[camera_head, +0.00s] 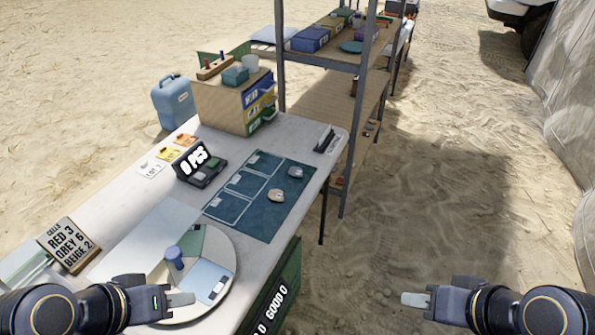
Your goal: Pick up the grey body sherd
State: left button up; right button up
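A small grey sherd (296,172) lies on the right part of the dark teal mat (265,224). It looks like the grey body sherd, but its shape is too small to read surely. A beige sherd (276,195) lies just in front of it on the same mat. My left gripper (182,300) is over the near part of the round turntable, well short of the sherds. My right gripper (414,299) is over the sand to the right of the table. Both are seen side-on, with no object visible in them and the finger gap hidden.
The round turntable (226,243) carries a blue cylinder (174,256) and flat pieces. A counter display (201,165) stands left of the mat. A wooden drawer box (218,105) and metal shelving (350,145) stand behind. A cell-count sign (68,245) is at left.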

aim_at(293, 171)
jog(key=i+l+u, duration=0.1)
jog(key=i+l, duration=0.75)
jog(key=l, duration=0.15)
jog(key=l+u, duration=0.1)
jog(key=u, duration=0.4)
jog(key=i+l+u, duration=0.1)
jog(key=u, duration=0.35)
jog(key=l+u, duration=0.1)
jog(key=u, duration=0.4)
jog(key=l+u, duration=0.15)
jog(key=u, duration=0.3)
